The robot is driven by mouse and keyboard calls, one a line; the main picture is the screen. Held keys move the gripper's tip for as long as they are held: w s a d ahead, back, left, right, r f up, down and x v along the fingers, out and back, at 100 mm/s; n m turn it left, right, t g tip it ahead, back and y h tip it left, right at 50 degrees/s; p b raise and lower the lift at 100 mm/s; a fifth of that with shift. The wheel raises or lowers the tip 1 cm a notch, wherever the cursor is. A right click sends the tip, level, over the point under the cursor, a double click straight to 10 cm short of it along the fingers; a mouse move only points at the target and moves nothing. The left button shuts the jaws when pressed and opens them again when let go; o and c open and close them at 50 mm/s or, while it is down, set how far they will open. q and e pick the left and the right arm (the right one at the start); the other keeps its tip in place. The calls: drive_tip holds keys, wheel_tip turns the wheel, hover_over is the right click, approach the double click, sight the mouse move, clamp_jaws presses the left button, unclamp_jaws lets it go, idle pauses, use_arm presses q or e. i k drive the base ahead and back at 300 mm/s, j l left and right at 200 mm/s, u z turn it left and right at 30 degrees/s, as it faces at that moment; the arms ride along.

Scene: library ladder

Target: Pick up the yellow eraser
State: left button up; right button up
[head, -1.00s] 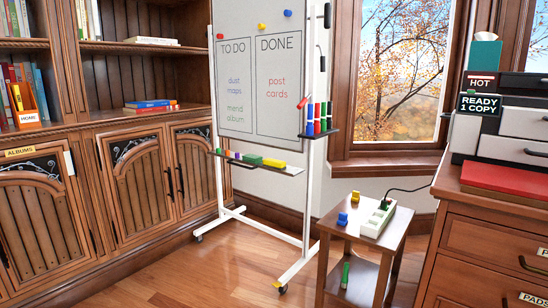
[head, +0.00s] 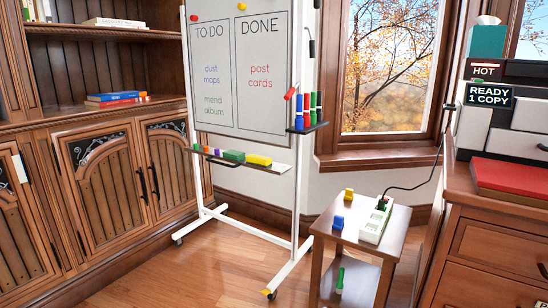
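The yellow eraser (head: 258,160) is a small yellow block on the narrow tray (head: 285,170) below the whiteboard, toward the tray's right end. A green block (head: 233,156) lies just left of it. Several coloured markers or small pieces (head: 207,150) lie further left on the same tray. Neither of my grippers shows in the head view.
The wheeled whiteboard (head: 240,80) has white legs on the floor. A small side table (head: 345,222) with a power strip (head: 376,222), a blue block (head: 338,222) and a yellow block (head: 349,194) stands to its right. Open wooden floor (head: 215,265) lies in front.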

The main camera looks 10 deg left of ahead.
sight(255, 160)
drive_tip(key=i+j+z, duration=0.3)
drive_tip(key=i+j, duration=0.15)
drive_tip(key=i+j+z, duration=0.1)
drive_tip(key=i+j, duration=0.15)
drive_tip(key=j, duration=0.2)
drive_tip(key=i+j+z, duration=0.15)
drive_tip(key=j, duration=0.2)
drive_tip(key=i+j+z, duration=0.15)
drive_tip(key=j, duration=0.2)
drive_tip(key=i+j+z, duration=0.25)
drive_tip(key=j, duration=0.55)
drive_tip(key=i+j+z, duration=0.15)
drive_tip(key=j, duration=0.25)
drive_tip(key=i, duration=0.1)
